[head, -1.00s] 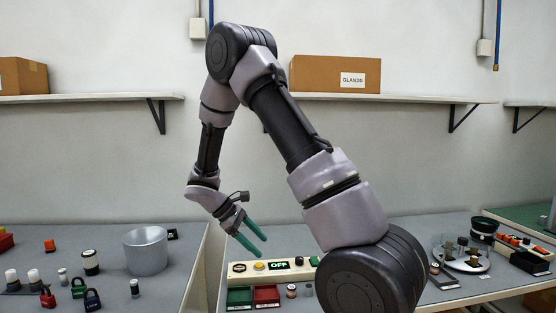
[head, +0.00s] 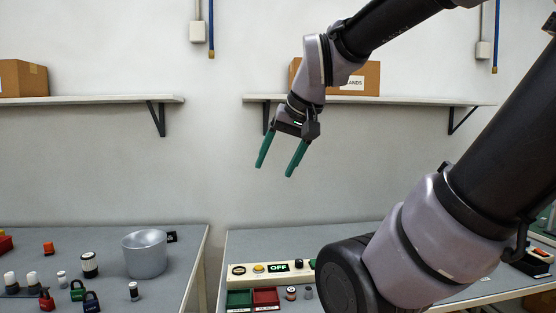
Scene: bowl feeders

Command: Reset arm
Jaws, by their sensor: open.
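My arm reaches in from the right side of the picture and hides much of the right table.
On the left table (head: 203,240) stand a grey metal bowl (head: 146,258), several padlocks and small cylinders. The right table holds a control box (head: 240,270) reading OFF, a green bin (head: 239,298) and a red bin (head: 266,296). A cardboard box (head: 355,83) sits on the wall shelf (head: 400,100).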

